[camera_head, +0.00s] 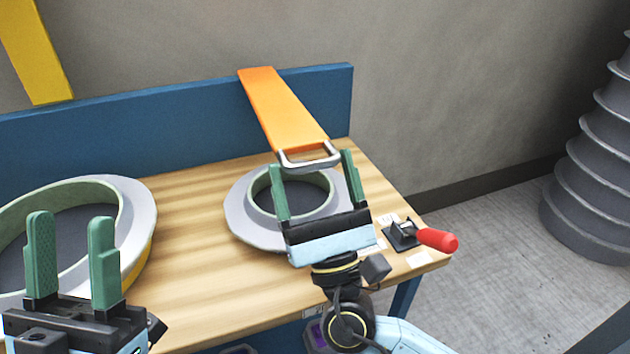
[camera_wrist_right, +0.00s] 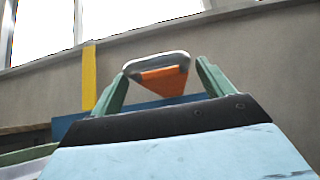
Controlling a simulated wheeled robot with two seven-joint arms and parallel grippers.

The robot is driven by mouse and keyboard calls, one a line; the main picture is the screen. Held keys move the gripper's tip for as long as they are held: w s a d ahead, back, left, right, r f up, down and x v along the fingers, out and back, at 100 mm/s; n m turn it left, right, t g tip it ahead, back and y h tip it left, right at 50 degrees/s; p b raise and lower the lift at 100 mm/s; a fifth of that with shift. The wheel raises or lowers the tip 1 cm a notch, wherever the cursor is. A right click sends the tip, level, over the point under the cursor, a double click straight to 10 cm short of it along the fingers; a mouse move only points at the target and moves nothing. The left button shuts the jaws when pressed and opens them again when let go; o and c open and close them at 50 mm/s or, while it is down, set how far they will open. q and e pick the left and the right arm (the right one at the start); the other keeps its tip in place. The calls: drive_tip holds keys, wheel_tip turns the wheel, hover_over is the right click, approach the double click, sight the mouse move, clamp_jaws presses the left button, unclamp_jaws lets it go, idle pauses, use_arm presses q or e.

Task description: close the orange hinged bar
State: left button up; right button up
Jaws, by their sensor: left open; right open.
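The orange hinged bar (camera_head: 283,108) is raised, slanting from the top of the blue back panel out over the table. Its grey metal loop handle (camera_head: 309,159) is at the near end. My right gripper (camera_head: 312,172) is open, with its green fingers on either side of the handle; I cannot tell whether they touch it. In the right wrist view the handle (camera_wrist_right: 157,62) shows between the fingertips, with the orange bar (camera_wrist_right: 163,82) behind it. My left gripper (camera_head: 70,240) is open and empty, in front of the large ring mould at the left.
A smaller round grey mould (camera_head: 240,215) sits on the wooden table below the bar. A large ring mould (camera_head: 140,215) is at the left. A toggle clamp with a red handle (camera_head: 437,240) is at the right table edge. A blue panel (camera_head: 190,117) lines the back.

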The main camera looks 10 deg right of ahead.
drive_tip(key=shift+s+f, duration=0.1)
drive_tip(key=shift+f, duration=0.4)
drive_tip(key=p+v, duration=0.1)
drive_tip(key=v, duration=1.2)
drive_tip(key=shift+s, duration=0.2)
drive_tip(key=shift+f, duration=0.1)
